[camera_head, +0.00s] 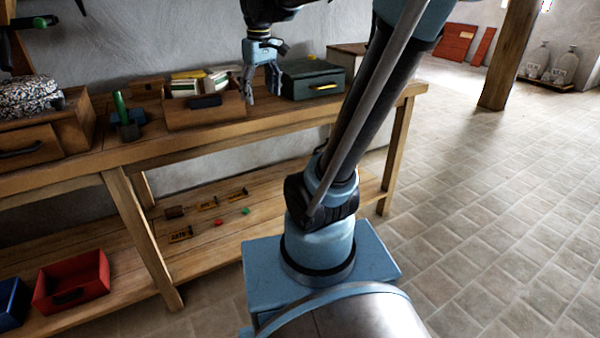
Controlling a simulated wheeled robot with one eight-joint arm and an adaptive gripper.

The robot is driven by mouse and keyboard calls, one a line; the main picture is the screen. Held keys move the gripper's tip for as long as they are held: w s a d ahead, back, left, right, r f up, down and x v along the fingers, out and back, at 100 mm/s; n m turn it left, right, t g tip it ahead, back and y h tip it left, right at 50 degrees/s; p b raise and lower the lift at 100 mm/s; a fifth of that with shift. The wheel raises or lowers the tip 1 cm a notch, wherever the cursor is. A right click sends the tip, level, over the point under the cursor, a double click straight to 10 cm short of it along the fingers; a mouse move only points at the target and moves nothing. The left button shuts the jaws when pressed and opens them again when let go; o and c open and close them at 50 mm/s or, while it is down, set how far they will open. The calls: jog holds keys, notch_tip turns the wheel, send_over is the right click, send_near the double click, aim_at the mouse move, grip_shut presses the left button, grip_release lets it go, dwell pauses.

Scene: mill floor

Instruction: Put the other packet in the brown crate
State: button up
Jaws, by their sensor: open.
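The brown crate (190,119) stands on the workbench, with a dark handle on its front. Pale packet-like items with yellow and green edges (186,88) are inside it; I cannot tell exactly how many there are. My gripper (262,92) points down at the crate's right end, between it and a dark green box. Its fingers are apart and nothing shows between them. It hides part of the crate's right end. I cannot make out any packet outside the crate with certainty.
The dark green box (318,80) stands right of my gripper. A green bottle-like object (121,108) and a wooden drawer box (35,146) are to the left. The lower shelf holds a red bin (72,282) and small labelled pieces (181,234). The tiled floor at right is open.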

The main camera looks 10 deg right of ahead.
jog(key=s+d+f+m, duration=0.3)
jog(key=s+d+f, duration=0.1)
jog(key=s+f, duration=0.4)
jog(key=s+d+f+m+t, duration=0.1)
jog(key=s+d+f+m, duration=0.2)
jog(key=s+f, duration=0.6)
notch_tip(320, 180, down, 3)
jog(key=shift+d+r, duration=0.1)
jog(key=shift+d, duration=0.45)
